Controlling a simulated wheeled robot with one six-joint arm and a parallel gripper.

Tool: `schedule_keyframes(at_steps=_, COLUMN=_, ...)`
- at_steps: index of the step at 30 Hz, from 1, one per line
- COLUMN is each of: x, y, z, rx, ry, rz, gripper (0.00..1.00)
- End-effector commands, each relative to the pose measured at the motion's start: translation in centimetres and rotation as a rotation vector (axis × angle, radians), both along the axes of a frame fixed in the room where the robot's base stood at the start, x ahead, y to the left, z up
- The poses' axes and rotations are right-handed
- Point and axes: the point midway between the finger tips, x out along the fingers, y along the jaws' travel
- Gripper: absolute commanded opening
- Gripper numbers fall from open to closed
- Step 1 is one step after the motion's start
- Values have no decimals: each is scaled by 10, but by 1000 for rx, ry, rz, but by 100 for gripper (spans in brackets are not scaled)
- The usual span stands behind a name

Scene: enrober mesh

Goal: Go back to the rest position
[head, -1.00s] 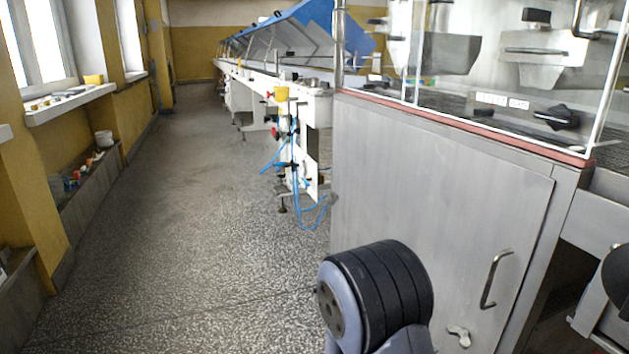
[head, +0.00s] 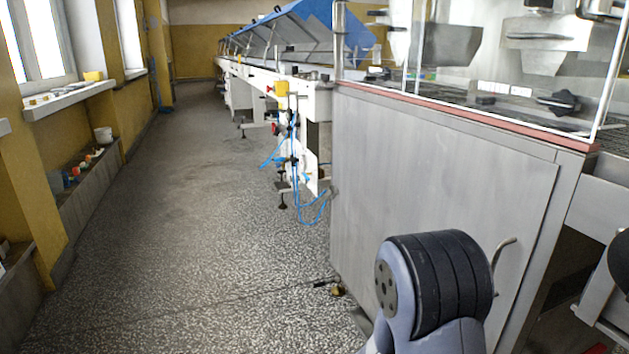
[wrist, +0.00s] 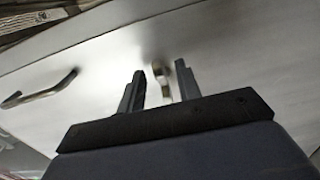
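My gripper (wrist: 161,76) shows in the wrist view with its two fingers apart and nothing held between them. Beyond the fingers is the metal cabinet door (wrist: 230,45), with a small latch (wrist: 159,84) seen in the gap between them. I cannot tell how far the latch is from the fingertips. A bent bar handle (wrist: 40,90) is on the door to the left. In the head view my arm covers the latch and part of the handle (head: 504,246), and my gripper is hidden.
The steel cabinet (head: 400,165) with a clear guard on top stands close on the right. A long white conveyor line (head: 310,105) with blue hoses (head: 312,205) runs behind it. The speckled floor (head: 190,210) to the left is clear. A small brassy foot or fitting (head: 336,290) is by the cabinet's base.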

Motion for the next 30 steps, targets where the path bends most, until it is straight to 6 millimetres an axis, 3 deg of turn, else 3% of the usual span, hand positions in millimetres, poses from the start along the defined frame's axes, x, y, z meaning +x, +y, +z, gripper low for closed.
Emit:
schedule_keyframes(at_steps=13, x=1, y=3, z=11, rx=-126, ry=351, rz=3, gripper=33)
schedule_keyframes(at_steps=30, x=1, y=3, z=8, rx=-157, ry=431, rz=2, gripper=33)
